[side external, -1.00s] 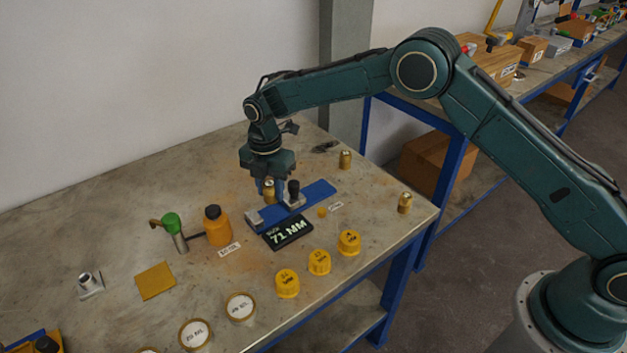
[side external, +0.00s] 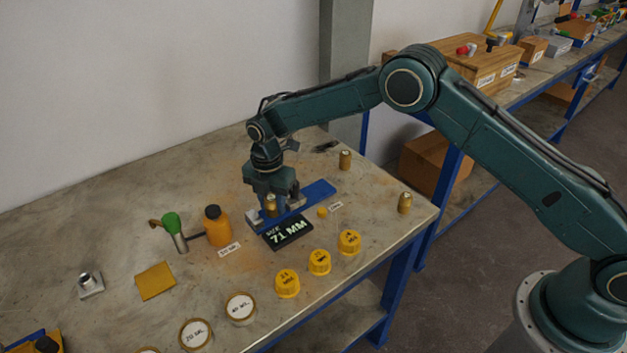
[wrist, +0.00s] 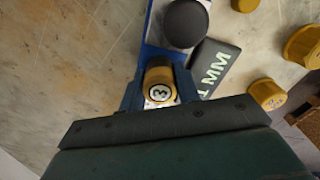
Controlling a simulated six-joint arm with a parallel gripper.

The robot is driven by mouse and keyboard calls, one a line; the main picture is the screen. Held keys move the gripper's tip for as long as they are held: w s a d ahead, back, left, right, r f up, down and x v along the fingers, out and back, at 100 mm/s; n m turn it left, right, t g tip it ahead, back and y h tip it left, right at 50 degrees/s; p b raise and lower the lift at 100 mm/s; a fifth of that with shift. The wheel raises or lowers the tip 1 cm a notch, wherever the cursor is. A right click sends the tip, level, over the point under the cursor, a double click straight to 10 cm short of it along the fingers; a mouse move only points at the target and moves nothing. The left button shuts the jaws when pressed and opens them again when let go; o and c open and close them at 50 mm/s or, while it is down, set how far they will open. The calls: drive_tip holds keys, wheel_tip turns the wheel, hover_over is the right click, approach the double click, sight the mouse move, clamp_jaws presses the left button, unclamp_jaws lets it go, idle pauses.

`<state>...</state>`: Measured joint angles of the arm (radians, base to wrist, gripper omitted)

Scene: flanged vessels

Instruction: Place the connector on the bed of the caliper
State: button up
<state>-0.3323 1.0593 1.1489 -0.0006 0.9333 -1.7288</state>
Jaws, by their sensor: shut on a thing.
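A brass connector (wrist: 160,82) with a round "3" label is between the fingers of my gripper (wrist: 160,92) in the wrist view. My gripper is shut on it. In the side view my gripper (side external: 271,208) points down at the left part of the caliper, and the connector (side external: 271,203) shows upright between the fingers. The caliper has a long blue bed (side external: 320,189), a grey jaw (side external: 253,218) at its left end and a black display (side external: 288,232) reading 71 MM. The connector is over or on the bed; contact is hidden. A black knob (wrist: 186,22) stands close by.
An orange bottle (side external: 217,226) and a green-handled tool (side external: 173,230) stand left. Yellow caps (side external: 319,262) line the front.

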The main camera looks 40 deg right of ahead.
sight(272, 197)
drive_tip(key=shift+f, duration=0.15)
drive_tip(key=o, duration=1.1)
wheel_tip(272, 197, up, 12)
drive_tip(key=shift+r, duration=0.2)
idle(0.4)
